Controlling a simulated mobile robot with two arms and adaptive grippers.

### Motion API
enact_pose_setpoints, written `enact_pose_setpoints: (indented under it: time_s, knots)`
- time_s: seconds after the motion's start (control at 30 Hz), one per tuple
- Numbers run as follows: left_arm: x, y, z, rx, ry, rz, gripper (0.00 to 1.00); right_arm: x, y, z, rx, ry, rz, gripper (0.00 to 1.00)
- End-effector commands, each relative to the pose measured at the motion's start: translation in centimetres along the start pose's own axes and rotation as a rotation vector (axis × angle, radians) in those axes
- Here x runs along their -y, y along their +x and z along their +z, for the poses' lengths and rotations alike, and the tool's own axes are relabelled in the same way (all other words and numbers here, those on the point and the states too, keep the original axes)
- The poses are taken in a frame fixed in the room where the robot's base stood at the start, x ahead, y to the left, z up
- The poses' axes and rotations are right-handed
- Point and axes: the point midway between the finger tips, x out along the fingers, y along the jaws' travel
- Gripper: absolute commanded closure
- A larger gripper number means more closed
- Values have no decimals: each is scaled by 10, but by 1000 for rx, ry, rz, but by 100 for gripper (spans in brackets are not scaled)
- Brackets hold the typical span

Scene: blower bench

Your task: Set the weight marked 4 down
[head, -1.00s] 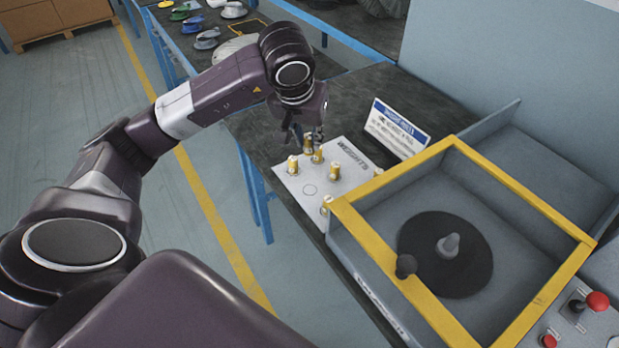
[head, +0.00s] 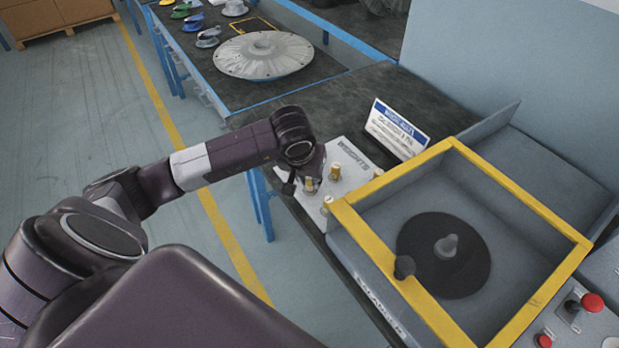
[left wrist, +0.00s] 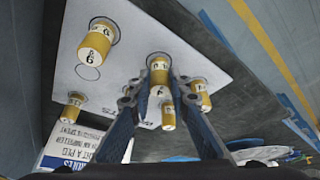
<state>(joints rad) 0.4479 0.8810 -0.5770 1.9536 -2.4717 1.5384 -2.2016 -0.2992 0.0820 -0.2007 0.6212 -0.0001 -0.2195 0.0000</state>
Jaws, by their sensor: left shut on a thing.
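My left gripper (head: 307,185) is low over the white weights card (head: 350,153) at the bench edge. In the left wrist view my left gripper (left wrist: 157,92) is shut on a small brass weight (left wrist: 159,75). The held weight is upright over a printed circle on the card; I cannot tell whether its base touches. Its number is too small to read surely. In the head view this weight (head: 309,184) is partly covered by the gripper. Another weight (left wrist: 97,43), marked 6 or 9, stands to its left in the wrist view. My right gripper is not in view.
Other weights stand close by: one (left wrist: 200,92), one (left wrist: 168,113) and one (left wrist: 72,107). An empty circle shows on the card. A blue-and-white sign (head: 397,128) stands behind. The yellow-rimmed machine box (head: 450,165) is to the right. A large grey disc (head: 264,57) lies farther back.

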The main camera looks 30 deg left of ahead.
Motion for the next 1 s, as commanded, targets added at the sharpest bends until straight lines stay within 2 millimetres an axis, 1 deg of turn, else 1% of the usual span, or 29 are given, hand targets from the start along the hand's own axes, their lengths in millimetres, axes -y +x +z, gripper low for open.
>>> enact_pose_setpoints:
  time_s: [0.23,0.27,0.4,0.67,0.77,0.87,1.0]
  knots:
    - [0,4,2,0,0,0,89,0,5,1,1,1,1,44]
    - [0,3,1,1,0,0,81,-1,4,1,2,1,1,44]
    - [0,2,1,1,0,0,65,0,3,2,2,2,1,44]
    - [0,2,1,1,0,0,65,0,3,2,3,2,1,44]
    - [0,-2,0,1,0,0,65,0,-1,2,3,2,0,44]
    - [0,-12,-1,-3,1,1,65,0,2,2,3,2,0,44]
    - [0,-41,-2,-6,2,0,65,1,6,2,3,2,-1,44]
